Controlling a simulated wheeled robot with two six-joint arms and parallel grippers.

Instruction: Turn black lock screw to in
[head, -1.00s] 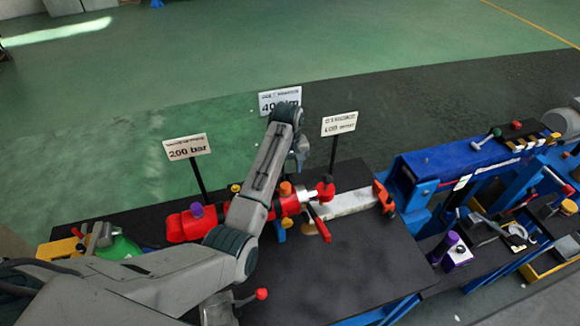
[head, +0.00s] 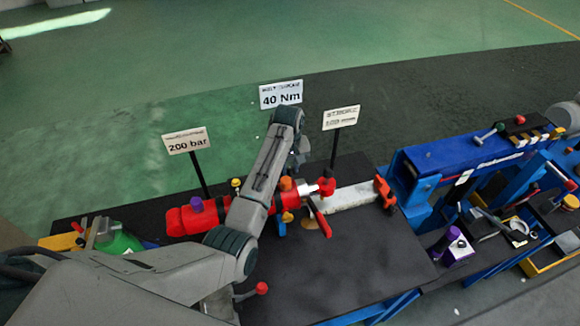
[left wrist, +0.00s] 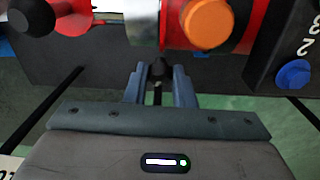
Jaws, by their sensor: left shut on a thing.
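The black lock screw (left wrist: 160,68) shows in the left wrist view, sticking out from the lower edge of the red cylinder assembly (left wrist: 230,35). My left gripper (left wrist: 160,84) is shut on it, one finger on each side. How far the screw is turned cannot be told. In the head view my left gripper (head: 299,158) reaches over the red cylinder (head: 180,221) and is partly hidden by my arm. The screw is not visible there. My right gripper is not in view.
An orange knob (left wrist: 207,23) sits close above the gripper, with a blue knob (left wrist: 294,73) to the right. Signs stand behind the bench, reading 200 bar (head: 187,141) and 40 Nm (head: 281,95). The black bench top (head: 350,260) is clear in front.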

